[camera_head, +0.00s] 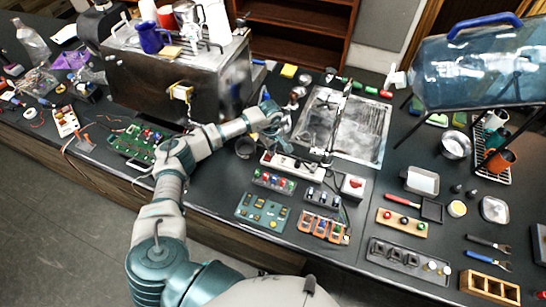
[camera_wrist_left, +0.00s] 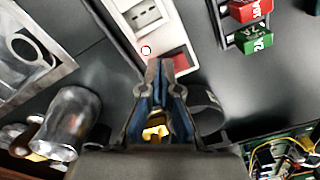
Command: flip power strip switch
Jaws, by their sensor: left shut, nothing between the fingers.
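The white power strip (camera_head: 293,165) lies on the dark bench just in front of the metal sink plate. In the left wrist view the power strip (camera_wrist_left: 146,22) runs up from the middle, with a socket and a red switch (camera_wrist_left: 181,62) at its near end. My left gripper (camera_head: 284,134) is above the bench, behind the strip's left end. In the left wrist view the left gripper (camera_wrist_left: 166,68) is shut and empty, its fingertips beside the red switch and partly over the strip's end. I cannot tell whether they touch. My right gripper is out of view.
A metal brewer (camera_head: 180,85) stands at the left. Close to the strip are a dark cup (camera_head: 246,147), a block with coloured parts (camera_head: 274,181) and a white box with a red button (camera_head: 353,186). A metal cylinder (camera_wrist_left: 70,122) lies left of the gripper in the wrist view.

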